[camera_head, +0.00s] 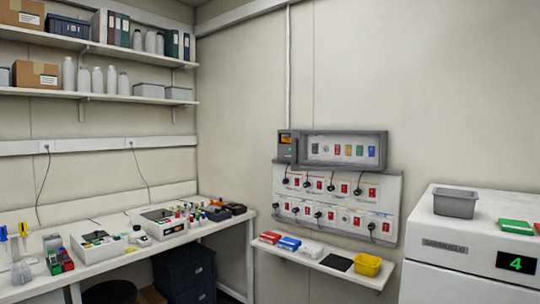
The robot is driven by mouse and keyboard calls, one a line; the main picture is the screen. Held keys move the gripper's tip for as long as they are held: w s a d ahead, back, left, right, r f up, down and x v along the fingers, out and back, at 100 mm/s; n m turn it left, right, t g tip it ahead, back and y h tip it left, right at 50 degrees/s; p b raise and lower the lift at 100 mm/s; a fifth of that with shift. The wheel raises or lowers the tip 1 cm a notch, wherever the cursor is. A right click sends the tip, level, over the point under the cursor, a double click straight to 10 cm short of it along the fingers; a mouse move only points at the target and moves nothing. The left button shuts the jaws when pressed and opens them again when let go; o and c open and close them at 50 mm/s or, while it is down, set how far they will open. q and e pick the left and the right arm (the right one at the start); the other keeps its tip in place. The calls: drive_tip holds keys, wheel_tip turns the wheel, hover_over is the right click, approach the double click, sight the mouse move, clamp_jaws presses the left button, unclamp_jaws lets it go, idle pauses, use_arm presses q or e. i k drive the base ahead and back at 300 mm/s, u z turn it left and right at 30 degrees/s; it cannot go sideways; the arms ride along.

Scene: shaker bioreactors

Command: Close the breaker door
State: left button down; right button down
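The breaker box is mounted on the back wall, above a white panel of sockets and red switches. Its breaker door (381,152) is a grey frame around a clear window, and several coloured breakers show behind it. I cannot tell whether the door sits flush against the box or stands slightly ajar. A dark unit with a small orange display (286,138) is at the left end of the box. Neither of my grippers is in view.
A white wall shelf (310,262) below the panel holds a yellow bin (367,264) and small boxes. A white machine (440,262) with a grey tub (456,203) stands at right. A cluttered bench (110,268) is at left. The wall around the box is clear.

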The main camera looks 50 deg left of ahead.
sight(296, 134)
drive_tip(key=u, duration=1.2)
drive_tip(key=i, duration=1.9)
drive_tip(key=z, duration=0.75)
